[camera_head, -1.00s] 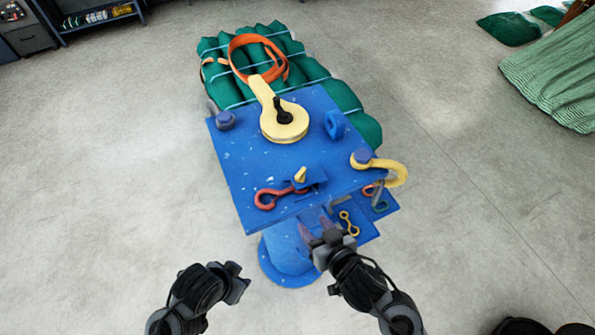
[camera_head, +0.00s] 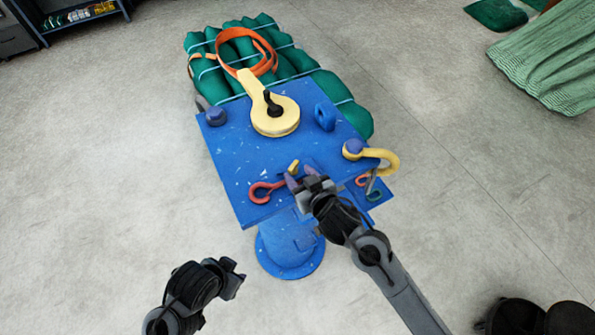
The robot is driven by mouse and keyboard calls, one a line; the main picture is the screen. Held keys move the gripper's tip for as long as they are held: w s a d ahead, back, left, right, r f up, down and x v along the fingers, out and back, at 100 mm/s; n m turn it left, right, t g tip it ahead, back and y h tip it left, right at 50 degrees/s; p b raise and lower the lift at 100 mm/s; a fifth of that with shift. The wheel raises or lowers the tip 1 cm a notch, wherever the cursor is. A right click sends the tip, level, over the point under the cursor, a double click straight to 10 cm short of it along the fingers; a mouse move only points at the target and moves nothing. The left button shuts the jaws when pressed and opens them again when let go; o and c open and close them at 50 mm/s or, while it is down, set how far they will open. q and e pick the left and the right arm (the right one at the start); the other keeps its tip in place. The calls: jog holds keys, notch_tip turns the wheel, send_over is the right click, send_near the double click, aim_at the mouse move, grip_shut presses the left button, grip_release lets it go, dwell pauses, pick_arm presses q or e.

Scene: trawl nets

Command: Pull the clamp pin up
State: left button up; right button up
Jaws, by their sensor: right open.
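A small yellow upright piece (camera_head: 294,166), which looks like the clamp pin, stands near the front edge of the blue table (camera_head: 240,160). The small blue block under it is mostly hidden by my right gripper.
Green netting (camera_head: 345,90) lies behind. The floor on the left is clear.

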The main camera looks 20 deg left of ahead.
pick_arm(q)
jog(key=shift+d+r, duration=0.1)
jog(key=shift+r, duration=0.05)
pick_arm(e)
jog(key=shift+x, duration=0.9)
